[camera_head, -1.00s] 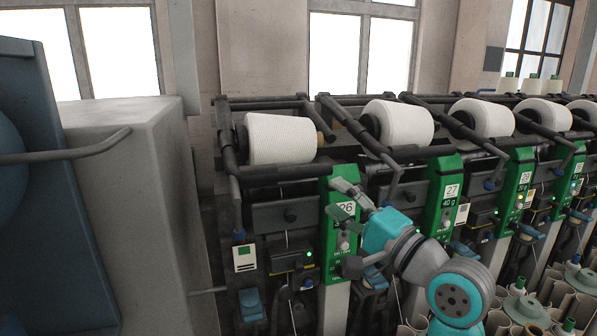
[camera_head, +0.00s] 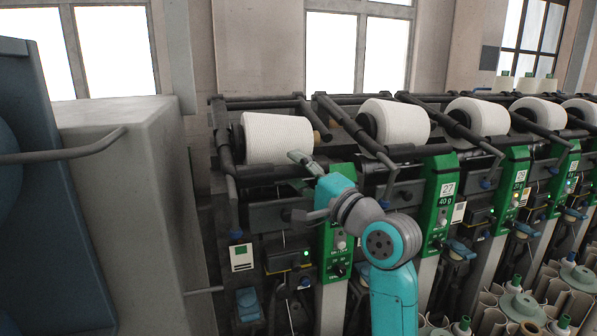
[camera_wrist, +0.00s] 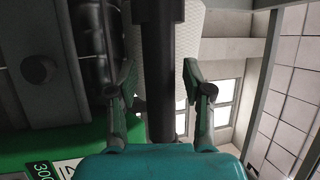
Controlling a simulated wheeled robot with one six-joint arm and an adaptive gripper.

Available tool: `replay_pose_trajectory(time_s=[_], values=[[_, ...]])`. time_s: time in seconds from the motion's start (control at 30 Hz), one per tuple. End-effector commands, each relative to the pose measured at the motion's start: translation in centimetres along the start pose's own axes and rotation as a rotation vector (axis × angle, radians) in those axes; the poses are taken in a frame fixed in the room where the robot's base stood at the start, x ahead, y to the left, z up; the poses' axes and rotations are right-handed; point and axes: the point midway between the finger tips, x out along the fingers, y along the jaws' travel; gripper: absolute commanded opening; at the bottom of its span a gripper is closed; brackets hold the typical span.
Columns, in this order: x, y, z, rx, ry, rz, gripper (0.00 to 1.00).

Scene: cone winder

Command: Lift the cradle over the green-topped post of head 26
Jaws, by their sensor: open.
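The cradle of head 26 is a dark frame with a thick front bar (camera_head: 262,174) below a white cone (camera_head: 278,138). The green-topped post (camera_head: 335,262) of head 26 stands right of it, its number hidden behind my arm. My gripper (camera_head: 298,188) is in front of the bar's right end, one finger higher than the other. In the wrist view my gripper (camera_wrist: 158,76) is open, and a dark round bar (camera_wrist: 160,95) runs between its fingers with gaps beside it. The white cone (camera_wrist: 215,45) shows behind. Contact with the bar cannot be told.
The green post of head 27 (camera_head: 437,205) and more heads with white cones continue to the right. A large grey cabinet (camera_head: 120,200) with a bent handrail (camera_head: 75,155) stands at the left. Tubes (camera_head: 520,305) fill the lower right.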

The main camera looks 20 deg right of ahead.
Motion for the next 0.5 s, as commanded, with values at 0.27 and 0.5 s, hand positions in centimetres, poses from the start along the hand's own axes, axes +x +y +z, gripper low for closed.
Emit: replay_pose_trajectory(time_s=[0.27, 0.5], values=[[-0.03, 0.02, -0.02, 0.000, 0.000, 0.000, 0.18], [-0.04, 0.03, -0.02, 0.000, 0.000, 0.000, 0.00]])
